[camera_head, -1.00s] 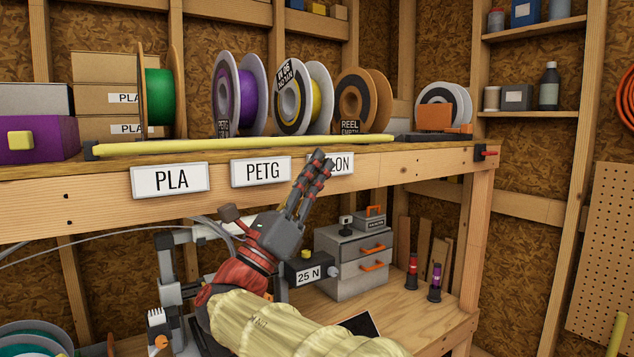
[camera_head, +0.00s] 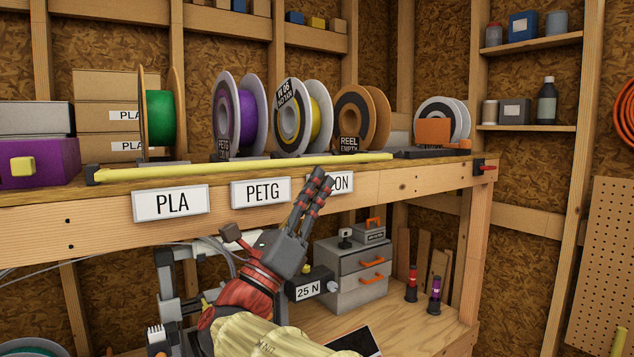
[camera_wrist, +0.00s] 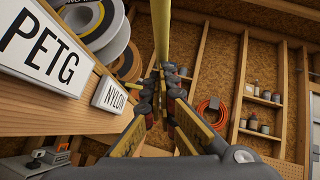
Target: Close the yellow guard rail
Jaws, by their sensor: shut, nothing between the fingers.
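The yellow guard rail (camera_head: 240,168) is a long bar along the front of the upper shelf, before the spools. Its left end meets a dark bracket (camera_head: 91,174). Its right end stops in front of the orange spool, apart from the dark catch with a red pin (camera_head: 479,167) at the shelf's right end. My gripper (camera_head: 322,178) is shut and empty, its fingertips just below the rail in the head view, over the NYLON label. In the wrist view a yellow bar (camera_wrist: 161,30) rises beyond my fingertips (camera_wrist: 158,78). I cannot tell whether they touch it.
Several filament spools (camera_head: 240,112) stand on the shelf behind the rail. PLA (camera_head: 171,203), PETG (camera_head: 261,192) and NYLON labels hang on the shelf's front edge. Below are a grey drawer box (camera_head: 350,270) and a 25 N gauge (camera_head: 308,287). Space right of the catch is clear.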

